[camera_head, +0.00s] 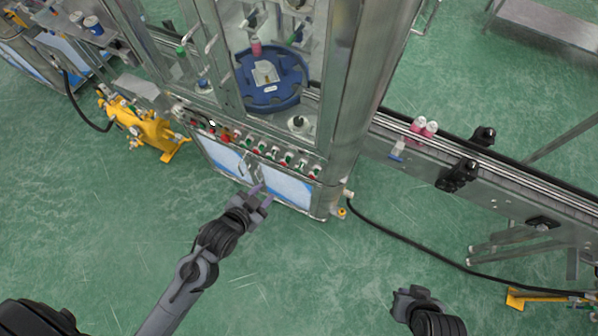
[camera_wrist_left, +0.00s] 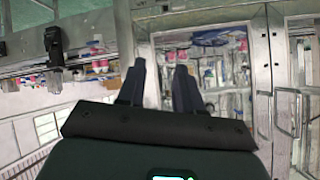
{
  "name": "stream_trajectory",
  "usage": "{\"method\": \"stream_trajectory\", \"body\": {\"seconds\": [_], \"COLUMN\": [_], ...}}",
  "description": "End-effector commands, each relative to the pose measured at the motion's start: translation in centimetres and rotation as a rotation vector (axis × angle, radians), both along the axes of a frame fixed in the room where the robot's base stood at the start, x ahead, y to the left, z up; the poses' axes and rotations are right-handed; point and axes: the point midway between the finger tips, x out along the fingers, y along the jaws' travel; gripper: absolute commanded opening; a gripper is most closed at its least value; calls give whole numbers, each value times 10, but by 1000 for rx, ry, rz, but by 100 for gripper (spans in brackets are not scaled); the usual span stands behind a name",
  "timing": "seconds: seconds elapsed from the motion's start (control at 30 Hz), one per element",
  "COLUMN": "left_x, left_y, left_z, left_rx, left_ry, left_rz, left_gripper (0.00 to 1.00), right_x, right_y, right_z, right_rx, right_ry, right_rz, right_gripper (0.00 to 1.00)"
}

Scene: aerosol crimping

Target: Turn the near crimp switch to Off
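A row of small red, green and black switches (camera_head: 268,151) runs along the sloped front panel of the crimping machine. Their labels and positions are too small to read, so I cannot tell which is the near crimp switch or how it is set. My left gripper (camera_head: 262,196) is in front of the machine's lower cabinet, below the switch row and apart from the switches in the picture. Its two fingers are spread and empty, also in the left wrist view (camera_wrist_left: 159,85). My right gripper (camera_head: 408,294) is at the lower right over the floor; its fingers are unclear.
The machine's metal post (camera_head: 352,100) stands right of the switches. A conveyor (camera_head: 480,165) with pink-and-white cans (camera_head: 424,128) and black knobs extends right. A yellow pump (camera_head: 145,128) stands at left. A black hose (camera_head: 420,249) crosses the floor. Green floor in front is mostly clear.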

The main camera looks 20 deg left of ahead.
Motion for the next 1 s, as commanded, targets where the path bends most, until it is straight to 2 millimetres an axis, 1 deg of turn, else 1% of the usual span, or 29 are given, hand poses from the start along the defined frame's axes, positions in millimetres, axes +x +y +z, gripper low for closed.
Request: {"method": "stream_trajectory", "body": {"seconds": [0.03,0.07,0.1,0.17,0.2,0.27,0.3,0.37,0.4,0.5,0.6,0.67,0.8,0.9,1.0], "left_x": [12,20,29,42,48,57,62,69,73,84,95,101,114,119,125], "left_y": [-1,-1,-2,-2,-3,-4,-4,-5,-5,-6,-8,-9,-11,-11,-12], "left_z": [-38,-51,-69,-98,-116,-141,-158,-183,-199,-237,-267,-279,-284,-284,-283], "left_rx": [16,26,42,66,80,99,110,121,127,130,130,129,126,125,124], "left_ry": [-76,-126,-195,-294,-351,-427,-470,-521,-544,-576,-574,-577,-604,-616,-621], "left_rz": [-13,-20,-28,-36,-40,-42,-43,-42,-41,-36,-34,-34,-31,-30,-30], "left_gripper": [35,35,35,35,35,35,35,35,35,35,35,35,35,35,35], "right_x": [0,0,0,0,-1,-1,-1,-1,-1,-1,-1,-1,-1,-1,-1], "right_y": [0,0,0,0,0,-1,-1,-1,-1,-2,-3,-3,-3,-3,-3], "right_z": [-29,-40,-55,-80,-96,-118,-133,-154,-168,-198,-223,-235,-253,-259,-260], "right_rx": [0,0,0,-1,-2,-3,-3,-4,-5,-9,-12,-12,-12,-12,-10], "right_ry": [1,2,3,4,6,9,10,9,9,9,8,8,7,7,7], "right_rz": [0,0,0,0,0,0,0,1,2,5,6,7,6,6,5], "right_gripper": [0,0,0,0,0,0,0,0,0,0,0,0,0,0,0]}}
